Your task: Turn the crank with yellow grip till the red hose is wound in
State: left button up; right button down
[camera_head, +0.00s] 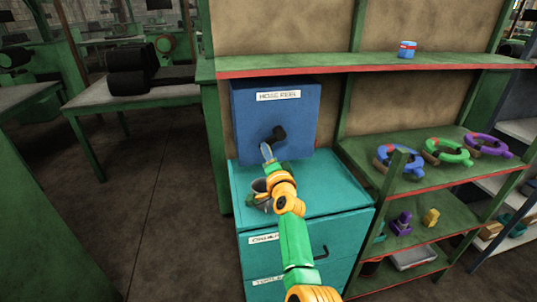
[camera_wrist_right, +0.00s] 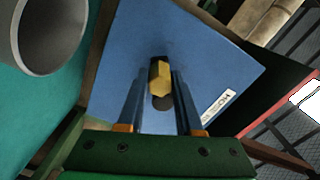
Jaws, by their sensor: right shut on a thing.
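The blue hose reel box (camera_head: 255,115), with a label reading HOSE REEL, stands on a teal cabinet. A dark crank part (camera_head: 279,133) shows on its front in the head view. My right gripper (camera_head: 267,150) reaches up to the crank. In the wrist view my right gripper (camera_wrist_right: 159,85) has its blue fingers on either side of the yellow grip (camera_wrist_right: 160,76) and is shut on it. A dark part of the crank shows below the grip. The gripper and wrist hide part of the crank in the head view. My left gripper is not in view.
A grey cup-like container (camera_head: 258,186) stands on the teal cabinet (camera_head: 320,190), close to my right wrist; it also shows in the wrist view (camera_wrist_right: 48,40). A green shelf (camera_head: 355,62) runs above the box. Shelves at right hold coloured clamp-like rings (camera_head: 447,150).

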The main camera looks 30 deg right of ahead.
jog(key=shift+r, duration=0.1)
jog(key=c, duration=0.8)
grip_release()
jog(key=shift+o, duration=1.1)
jog(key=shift+w+a, duration=0.1)
jog(key=shift+w, duration=0.05)
jog(key=shift+s+p, duration=0.25)
jog(key=shift+p, duration=0.05)
jog(key=p+v, duration=0.4)
jog(key=v, duration=0.2)
jog(key=shift+s+a+p, duration=0.2)
jog(key=shift+s+p, duration=0.1)
jog(key=shift+p, duration=0.05)
